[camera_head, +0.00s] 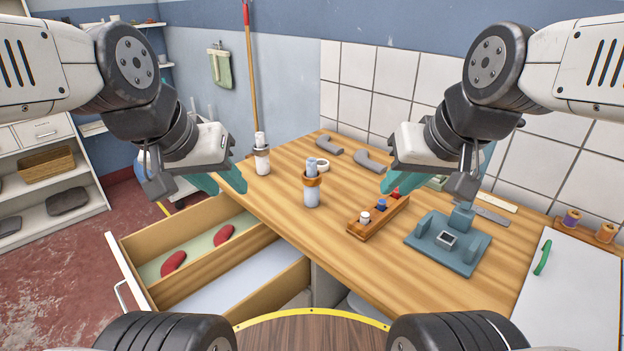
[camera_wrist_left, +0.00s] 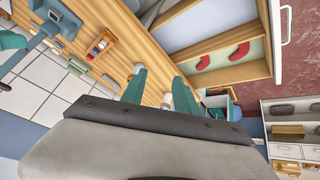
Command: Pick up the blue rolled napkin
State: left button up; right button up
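An open drawer (camera_head: 180,295) with red items juts out at the front left. A wooden rack (camera_head: 352,234) with small spools and a blue-grey device (camera_head: 450,255) stand right of the napkin. Grey bent pieces (camera_head: 325,145) lie behind. The table front is clear.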

pick_arm(q)
jog(key=o, duration=0.6)
jog(key=shift+w+f, duration=0.1)
jog(key=shift+w, duration=0.2)
jog(key=shift+o, duration=0.2)
jog(key=w+a+f+m+t, duration=0.1)
jog(key=w+f, duration=0.2)
jog(key=w, duration=0.7)
jog(key=shift+f+t+y, duration=0.2)
jog(key=shift+t+y, duration=0.1)
jog(key=shift+y, duration=0.1)
jog(key=m+t+h, duration=0.4)
jog(key=m+h, duration=0.1)
jog(key=h, duration=0.1)
send_near(307, 187)
jog(key=x, duration=0.3)
jog(key=shift+w+f, duration=0.15)
jog(key=shift+w, duration=0.25)
jog(key=x, duration=0.6)
jog(key=shift+w+d, duration=0.15)
jog(key=shift+d, duration=0.1)
jog(key=shift+f+x, duration=0.15)
jog(key=shift+x, duration=1.2)
jog(key=shift+f+x, duration=0.1)
jog(key=shift+x, duration=1.2)
